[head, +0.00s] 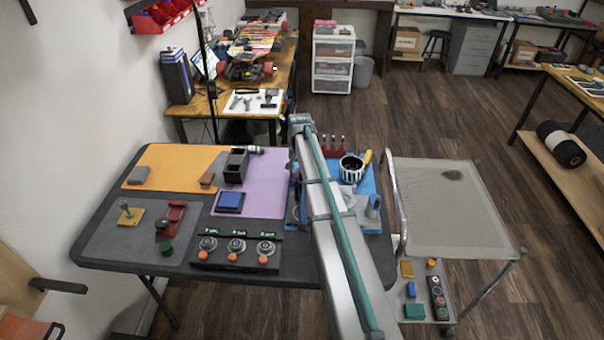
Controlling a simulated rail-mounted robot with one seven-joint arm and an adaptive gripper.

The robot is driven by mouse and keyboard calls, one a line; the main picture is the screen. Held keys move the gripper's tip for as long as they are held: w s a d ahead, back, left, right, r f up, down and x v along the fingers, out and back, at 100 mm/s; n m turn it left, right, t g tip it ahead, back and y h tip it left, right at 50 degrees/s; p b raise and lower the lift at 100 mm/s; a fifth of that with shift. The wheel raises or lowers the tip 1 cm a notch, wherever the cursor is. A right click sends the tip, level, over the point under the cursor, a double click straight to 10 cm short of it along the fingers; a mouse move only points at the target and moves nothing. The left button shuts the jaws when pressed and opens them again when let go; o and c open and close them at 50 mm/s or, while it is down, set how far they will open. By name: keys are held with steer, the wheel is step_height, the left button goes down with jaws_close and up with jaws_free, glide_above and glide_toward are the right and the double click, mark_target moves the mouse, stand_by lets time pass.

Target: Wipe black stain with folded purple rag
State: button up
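A dark, blackish stain (453,175) lies on the grey top of the metal cart (440,215), toward its far edge. I cannot make out a folded purple rag; the purple area on the table is a flat mat (268,172), partly covered by other things. My arm reaches from the bottom of the head view up across the right part of the table. My gripper cannot be made out, and my arm hides part of the table behind it.
The dark table (120,262) holds orange, grey, purple and blue mats, a blue pad (229,201), a black holder (236,165), a striped cup (351,168) and a knob panel (236,252). The cart's lower shelf holds small items. Its top is otherwise clear.

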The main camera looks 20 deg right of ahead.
steer(key=shift+w+a, duration=0.2)
steer(key=shift+a, duration=0.15)
steer(key=shift+w+a+r+p, duration=0.15)
steer(key=shift+a+r+p, duration=0.05)
steer(key=shift+r+p, duration=0.15)
step_height(320, 180, up, 3)
steer(key=shift+d+r+p, duration=0.1)
steer(key=shift+d+p, duration=0.05)
steer(key=shift+p, duration=0.5)
steer(key=shift+r+p, duration=1.2)
steer(key=shift+r, duration=0.9)
